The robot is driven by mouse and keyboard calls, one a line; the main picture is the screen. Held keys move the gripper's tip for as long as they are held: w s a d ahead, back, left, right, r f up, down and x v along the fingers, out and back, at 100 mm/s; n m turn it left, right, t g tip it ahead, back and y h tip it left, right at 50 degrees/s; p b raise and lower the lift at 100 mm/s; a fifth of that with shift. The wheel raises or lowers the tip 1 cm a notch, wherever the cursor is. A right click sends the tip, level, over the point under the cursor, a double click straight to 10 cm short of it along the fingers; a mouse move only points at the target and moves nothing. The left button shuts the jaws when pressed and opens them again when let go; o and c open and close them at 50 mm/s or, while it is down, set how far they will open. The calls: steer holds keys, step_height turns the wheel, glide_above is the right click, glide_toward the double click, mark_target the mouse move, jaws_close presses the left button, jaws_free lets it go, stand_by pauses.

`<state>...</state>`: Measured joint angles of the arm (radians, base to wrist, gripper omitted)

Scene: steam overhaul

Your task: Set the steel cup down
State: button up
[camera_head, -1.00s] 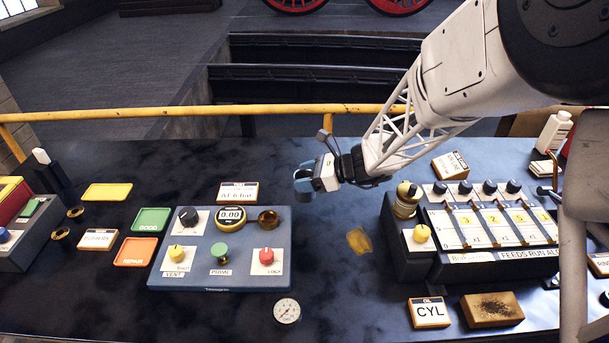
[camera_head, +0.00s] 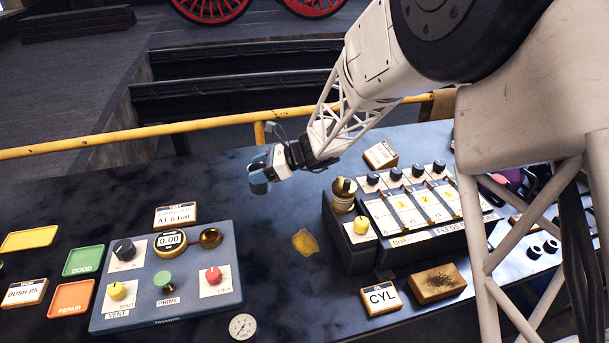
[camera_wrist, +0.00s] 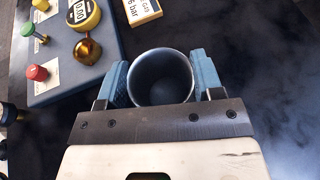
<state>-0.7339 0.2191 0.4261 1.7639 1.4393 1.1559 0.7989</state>
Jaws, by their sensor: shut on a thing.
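The steel cup (camera_wrist: 160,78) is between the two blue fingers of my gripper (camera_wrist: 163,85) in the wrist view. My gripper is shut on it, one finger at each side of its wall. The cup's open mouth faces the wrist camera and its inside looks empty. In the head view my gripper (camera_head: 259,178) is at the left end of my arm, over the dark bench behind the yellow-brown patch. I cannot tell whether the cup's base touches the bench.
A blue test panel (camera_head: 165,275) with a gauge and knobs stands at front left. A feed box (camera_head: 400,215) with several dials stands right of my gripper. A yellow-brown patch (camera_head: 305,242) lies between them. A yellow rail (camera_head: 130,141) runs behind the bench, which is clear around the gripper.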

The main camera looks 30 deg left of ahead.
steer(key=w+d+r, duration=0.2)
steer(key=w, duration=0.8)
steer(key=w+d+r+m+t+y, duration=0.1)
steer(key=w+d+r, duration=0.1)
steer(key=w, duration=0.8)
steer(key=shift+d+m+t, duration=0.3)
steer(key=shift+d, duration=0.1)
steer(key=shift+f, duration=0.1)
step_height(320, 180, down, 6)
steer(key=shift+f, duration=0.2)
steer(key=shift+f, duration=1.75)
steer(key=shift+f, duration=0.15)
steer(key=o, duration=0.9)
steer(key=shift+o, duration=0.2)
